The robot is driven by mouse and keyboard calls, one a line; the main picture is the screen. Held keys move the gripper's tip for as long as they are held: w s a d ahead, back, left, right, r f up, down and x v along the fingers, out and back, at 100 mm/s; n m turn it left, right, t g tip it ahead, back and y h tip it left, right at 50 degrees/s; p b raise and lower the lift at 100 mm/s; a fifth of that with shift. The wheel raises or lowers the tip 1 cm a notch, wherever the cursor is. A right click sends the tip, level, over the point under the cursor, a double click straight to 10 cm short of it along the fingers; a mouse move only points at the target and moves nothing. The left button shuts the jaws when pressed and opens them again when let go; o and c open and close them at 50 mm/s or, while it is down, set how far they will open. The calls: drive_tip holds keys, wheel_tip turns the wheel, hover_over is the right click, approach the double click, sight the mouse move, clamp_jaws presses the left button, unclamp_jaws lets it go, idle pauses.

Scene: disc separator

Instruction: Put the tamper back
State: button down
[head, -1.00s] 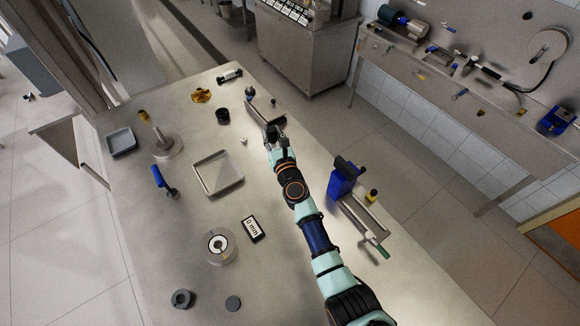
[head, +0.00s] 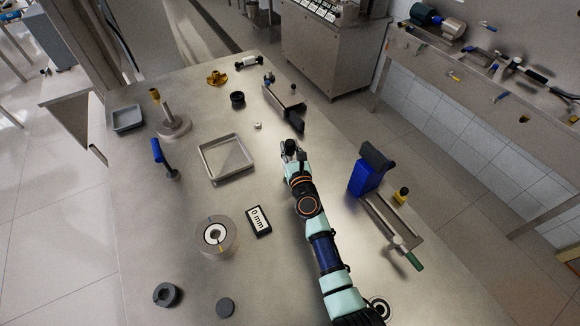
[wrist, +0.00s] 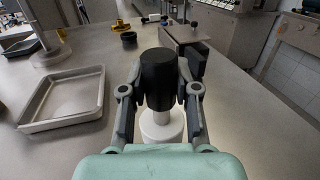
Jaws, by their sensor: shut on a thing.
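My gripper (head: 292,152) is over the right half of the steel table, shut on the tamper. In the wrist view the tamper's black handle (wrist: 158,78) sits between the two fingers (wrist: 160,85). Its pale round base (wrist: 162,125) shows below, and the tamper looks upright. I cannot tell whether the base touches the table. In the head view only a small dark part of the handle (head: 292,145) shows at the fingertips.
A grey bracket with a black block (head: 284,105) stands just beyond my gripper. A square tray (head: 226,178) lies to the left, with a small white piece (head: 257,125) beyond it. Bare table surrounds the gripper.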

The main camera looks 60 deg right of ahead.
sight(291, 158)
drive_tip(key=shift+f+b, duration=2.2)
drive_tip(key=shift+b, duration=0.05)
drive_tip(key=c, duration=0.9)
unclamp_jaws()
drive_tip(key=shift+o, duration=0.2)
drive_tip(key=shift+r+p, duration=0.3)
drive_tip(key=shift+p, duration=0.05)
drive_tip(key=p+v, duration=0.2)
drive_tip(key=v, duration=0.5)
drive_tip(key=shift+s+a+f+p, duration=0.1)
drive_tip(key=shift+s+a+p, duration=0.05)
drive_tip(key=shift+p, duration=0.15)
